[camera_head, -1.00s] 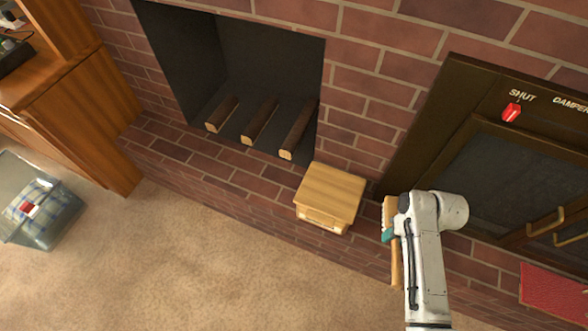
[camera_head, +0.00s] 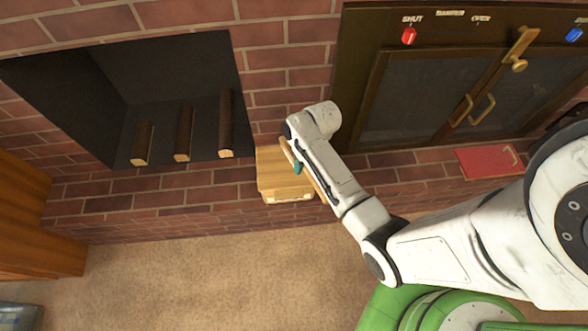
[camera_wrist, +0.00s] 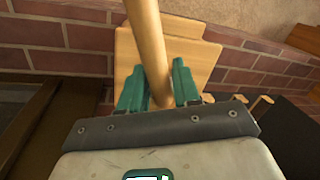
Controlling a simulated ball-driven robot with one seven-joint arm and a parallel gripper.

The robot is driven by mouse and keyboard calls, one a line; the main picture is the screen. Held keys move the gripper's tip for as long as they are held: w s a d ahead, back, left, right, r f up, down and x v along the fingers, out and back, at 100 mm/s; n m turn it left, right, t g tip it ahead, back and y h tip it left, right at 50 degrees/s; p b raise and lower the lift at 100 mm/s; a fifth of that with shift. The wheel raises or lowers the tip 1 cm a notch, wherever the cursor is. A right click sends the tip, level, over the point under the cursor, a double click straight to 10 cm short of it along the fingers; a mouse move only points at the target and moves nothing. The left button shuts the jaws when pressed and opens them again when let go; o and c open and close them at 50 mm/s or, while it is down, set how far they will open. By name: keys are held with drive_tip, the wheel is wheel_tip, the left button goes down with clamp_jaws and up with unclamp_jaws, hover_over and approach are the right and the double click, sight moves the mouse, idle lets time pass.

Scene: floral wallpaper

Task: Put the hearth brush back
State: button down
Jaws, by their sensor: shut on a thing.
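My gripper (camera_wrist: 158,88) has teal fingers shut on a round, pale wooden handle, taken to be the hearth brush (camera_wrist: 147,40). In the head view my gripper (camera_head: 297,167) is at the right side of the small wooden box (camera_head: 270,170), in front of part of it. The brush handle (camera_head: 286,152) shows there as a thin, slanting strip beside my arm. In the wrist view the box (camera_wrist: 205,52) lies behind the handle. I cannot tell whether brush and box touch. The bristles cannot be made out.
The box stands on a brick ledge (camera_head: 215,180). An open firebox with several dark logs (camera_head: 183,135) is at left. Dark glazed doors (camera_head: 418,95) with brass handles are at right, with a red book-like item (camera_head: 488,162) below. Carpet (camera_head: 200,270) in front is clear.

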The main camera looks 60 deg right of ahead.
drive_tip(key=w+f, duration=0.2)
drive_tip(key=f, duration=0.1)
drive_tip(key=w+f+b, duration=0.1)
drive_tip(key=shift+w+d+f, duration=0.15)
drive_tip(key=shift+d, duration=0.15)
drive_tip(key=shift+f+b, duration=0.4)
drive_tip(key=shift+f, duration=1.15)
drive_tip(key=shift+f, duration=0.1)
drive_tip(key=c, duration=0.8)
unclamp_jaws()
